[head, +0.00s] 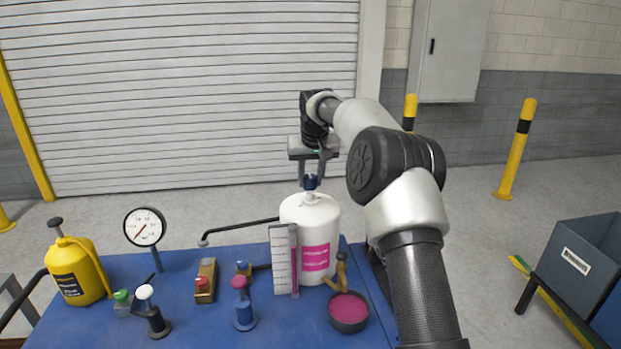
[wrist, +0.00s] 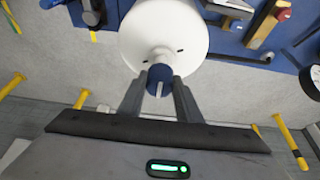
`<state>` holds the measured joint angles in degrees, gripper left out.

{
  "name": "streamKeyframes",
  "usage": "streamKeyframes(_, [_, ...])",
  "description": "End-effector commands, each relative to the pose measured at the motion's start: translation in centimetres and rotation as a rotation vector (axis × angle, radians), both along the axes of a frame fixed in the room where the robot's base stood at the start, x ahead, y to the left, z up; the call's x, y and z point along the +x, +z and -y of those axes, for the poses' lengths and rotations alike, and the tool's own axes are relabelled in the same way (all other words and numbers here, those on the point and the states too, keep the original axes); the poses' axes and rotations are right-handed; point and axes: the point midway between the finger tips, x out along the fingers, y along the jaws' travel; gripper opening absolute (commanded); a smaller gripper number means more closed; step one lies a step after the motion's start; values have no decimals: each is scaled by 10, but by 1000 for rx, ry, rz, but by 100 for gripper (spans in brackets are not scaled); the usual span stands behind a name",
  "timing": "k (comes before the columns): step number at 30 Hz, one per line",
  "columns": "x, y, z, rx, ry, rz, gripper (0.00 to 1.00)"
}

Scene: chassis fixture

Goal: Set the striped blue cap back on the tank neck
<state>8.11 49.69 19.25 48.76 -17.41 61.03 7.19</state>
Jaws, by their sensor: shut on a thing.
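The white tank (head: 305,222) with a pink label stands upright on the blue bench. Its short neck (head: 311,197) points up, and the tank top also shows in the wrist view (wrist: 185,25). The blue cap (head: 311,182) is between the fingertips of my gripper (head: 312,178), right over the neck. In the wrist view the cap (wrist: 159,76) shows a pale stripe, and my gripper (wrist: 160,88) is shut on its sides. The cap appears in line with the neck; I cannot tell whether they touch.
On the blue bench (head: 190,325) stand a striped gauge board (head: 281,262), a dial gauge (head: 145,228), a yellow jug (head: 78,272), several small valves and a bowl of pink liquid (head: 349,311). A dark pipe (head: 240,228) runs left of the tank.

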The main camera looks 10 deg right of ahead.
Motion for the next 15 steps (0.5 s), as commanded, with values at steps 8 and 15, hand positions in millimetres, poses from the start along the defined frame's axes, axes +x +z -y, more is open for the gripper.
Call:
streamKeyframes(8, [0,-1,0,0,0,0,0])
streamKeyframes(15, [0,-10,0,-1,0,-1,0])
